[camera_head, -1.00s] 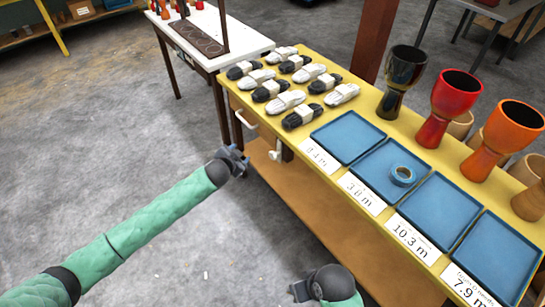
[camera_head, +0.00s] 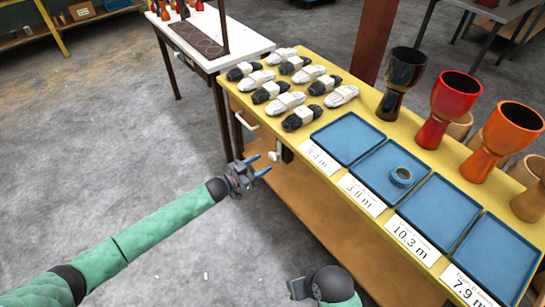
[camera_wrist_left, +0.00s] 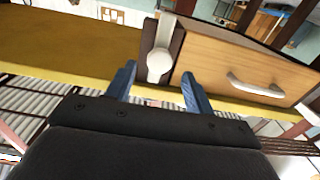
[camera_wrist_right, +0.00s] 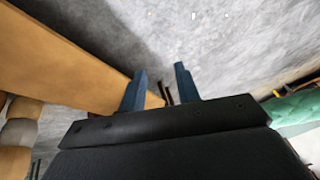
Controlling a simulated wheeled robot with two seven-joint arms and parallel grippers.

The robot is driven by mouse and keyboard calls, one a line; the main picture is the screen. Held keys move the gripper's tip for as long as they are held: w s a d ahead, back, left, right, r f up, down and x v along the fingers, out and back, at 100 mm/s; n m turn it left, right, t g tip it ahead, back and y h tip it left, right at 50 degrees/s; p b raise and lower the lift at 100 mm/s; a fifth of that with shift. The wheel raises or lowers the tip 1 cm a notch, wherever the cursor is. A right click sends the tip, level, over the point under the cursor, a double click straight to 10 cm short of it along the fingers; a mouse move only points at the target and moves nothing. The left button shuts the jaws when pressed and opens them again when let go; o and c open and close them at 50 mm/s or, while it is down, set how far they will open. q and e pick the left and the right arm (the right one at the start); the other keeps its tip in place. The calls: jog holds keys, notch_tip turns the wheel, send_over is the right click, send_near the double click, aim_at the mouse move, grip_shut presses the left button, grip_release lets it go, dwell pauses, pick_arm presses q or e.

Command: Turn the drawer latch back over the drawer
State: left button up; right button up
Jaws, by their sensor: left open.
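The drawer latch (camera_head: 275,156) is a small white piece on the front of the yellow table. In the left wrist view it is a white bar with a round knob (camera_wrist_left: 160,64) on a dark post, beside the drawer and not across it. The wooden drawer (camera_wrist_left: 225,62) has a pale handle (camera_wrist_left: 255,87), which also shows in the head view (camera_head: 246,122). My left gripper (camera_head: 261,165) is open and empty, close in front of the latch, whose knob appears between its fingers (camera_wrist_left: 158,85). My right gripper (camera_wrist_right: 162,74) is open and empty, low beside the table.
The yellow table (camera_head: 370,105) carries shoe-like black and white items (camera_head: 300,117), blue trays (camera_head: 347,137), a tape roll (camera_head: 402,177) and goblet drums (camera_head: 447,105). A white table (camera_head: 235,45) stands behind.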

aim_at(271, 158)
pick_arm(q)
jog(key=shift+p+x, duration=0.35)
jog(key=shift+x, duration=2.75)
pick_arm(e)
jog(key=shift+s+d+r, duration=0.25)
jog(key=shift+d+r, duration=0.35)
jog(key=shift+d, duration=0.1)
pick_arm(q)
jog(key=shift+c, duration=0.2)
jog(key=c, duration=0.9)
jog(key=shift+o, duration=0.2)
